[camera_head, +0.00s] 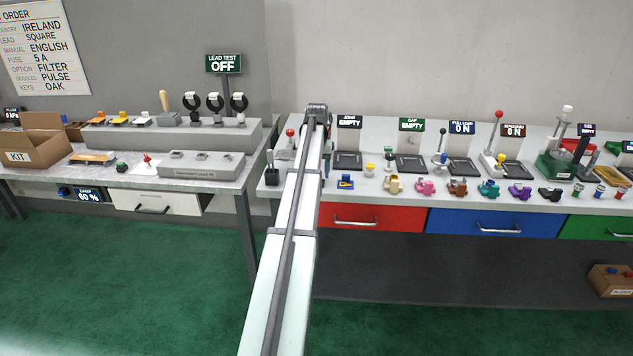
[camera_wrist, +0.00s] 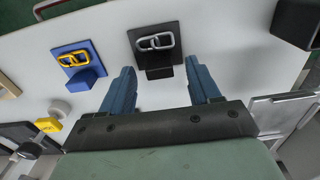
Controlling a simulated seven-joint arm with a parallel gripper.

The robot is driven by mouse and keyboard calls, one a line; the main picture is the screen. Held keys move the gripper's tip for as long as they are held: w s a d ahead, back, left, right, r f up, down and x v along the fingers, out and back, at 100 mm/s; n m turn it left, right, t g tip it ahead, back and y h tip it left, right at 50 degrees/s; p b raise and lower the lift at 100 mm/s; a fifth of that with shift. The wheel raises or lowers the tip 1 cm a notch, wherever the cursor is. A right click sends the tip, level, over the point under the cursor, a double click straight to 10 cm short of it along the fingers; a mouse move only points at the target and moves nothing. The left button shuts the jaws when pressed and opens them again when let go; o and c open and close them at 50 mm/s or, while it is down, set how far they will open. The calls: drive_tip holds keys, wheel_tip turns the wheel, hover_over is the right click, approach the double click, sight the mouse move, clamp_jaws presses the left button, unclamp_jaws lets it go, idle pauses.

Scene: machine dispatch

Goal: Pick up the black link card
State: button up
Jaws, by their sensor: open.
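The black link card (camera_wrist: 142,58) is a small black plate with a silver two-link chain emblem and a block at its near edge, in the wrist view. It lies on the white tabletop. My gripper (camera_wrist: 160,68) is open, its two blue fingers on either side of the card's near block in the picture, with nothing held between them. I cannot tell the height of the fingers above the table.
A blue card with yellow links (camera_wrist: 72,48) lies just left of the black card; it also shows in the head view (camera_head: 345,182). A black box-shaped object (camera_wrist: 296,22) stands to the right. A grey tray (camera_wrist: 280,112) is at lower right. Several coloured pieces line the bench's front.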

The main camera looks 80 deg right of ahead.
drive_tip(key=c, duration=1.1)
